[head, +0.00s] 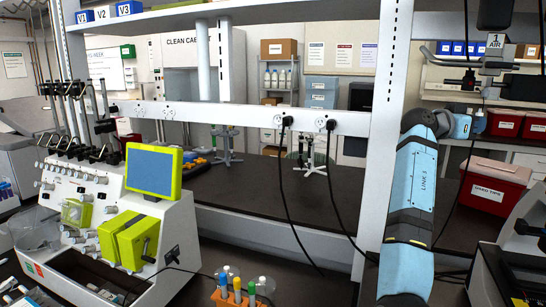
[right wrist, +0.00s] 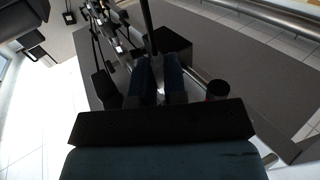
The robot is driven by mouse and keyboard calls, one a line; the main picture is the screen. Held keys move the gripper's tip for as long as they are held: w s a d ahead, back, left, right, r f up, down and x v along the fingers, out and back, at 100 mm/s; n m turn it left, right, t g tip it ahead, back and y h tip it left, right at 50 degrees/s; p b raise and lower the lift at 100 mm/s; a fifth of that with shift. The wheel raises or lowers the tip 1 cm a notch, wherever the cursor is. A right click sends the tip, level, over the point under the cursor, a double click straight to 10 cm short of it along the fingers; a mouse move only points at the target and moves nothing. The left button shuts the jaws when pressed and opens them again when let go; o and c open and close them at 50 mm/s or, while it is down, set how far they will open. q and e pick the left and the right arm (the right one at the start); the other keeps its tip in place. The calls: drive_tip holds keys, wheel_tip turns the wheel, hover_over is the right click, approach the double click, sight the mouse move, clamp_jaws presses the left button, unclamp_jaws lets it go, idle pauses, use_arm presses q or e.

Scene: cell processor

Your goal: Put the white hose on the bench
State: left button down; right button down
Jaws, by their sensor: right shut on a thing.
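My right gripper (right wrist: 158,72) is shut, with its two dark blue fingers upright in the right wrist view. A small pale piece of what seems to be the white hose (right wrist: 159,92) shows between them; the rest of it is hidden or hard to tell apart. In the head view my right arm rises at the right, and its fingertips cannot be made out. The bench (head: 245,192) has a dark top and stands in the middle, behind a white frame. My left gripper is not in view.
A white cell processor (head: 160,222) with a blue screen stands at the left. Two black cables (head: 300,210) hang from the frame's rail (head: 230,116). An orange tube rack (head: 232,297) is at the front. A red bin (head: 492,186) is at the right. Much of the bench top is clear.

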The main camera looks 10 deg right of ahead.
drive_tip(key=s+a+f+n+t+y+p, duration=0.25)
drive_tip(key=a+f+n+t, duration=0.35)
drive_tip(key=f, duration=0.5)
drive_tip(key=s+a+f+n+t+y+p, duration=0.1)
drive_tip(key=a+f+n+t+y+p, duration=0.2)
drive_tip(key=a+f+t, duration=0.65)
drive_tip(key=s+a+f+n+y, duration=0.4)
drive_tip(key=s+a+f+y, duration=0.2)
drive_tip(key=s+a, duration=0.2)
drive_tip(key=s+a+f+n+t+y+p, duration=0.1)
drive_tip(key=s+a+f+n+y, duration=0.3)
drive_tip(key=s+a, duration=0.5)
wheel_tip(320, 180, down, 2)
drive_tip(key=shift+f+y+p, duration=0.15)
drive_tip(key=shift+y+p, duration=0.15)
drive_tip(key=shift+y, duration=0.95)
drive_tip(key=shift+w+t, duration=0.1)
drive_tip(key=shift+t, duration=0.15)
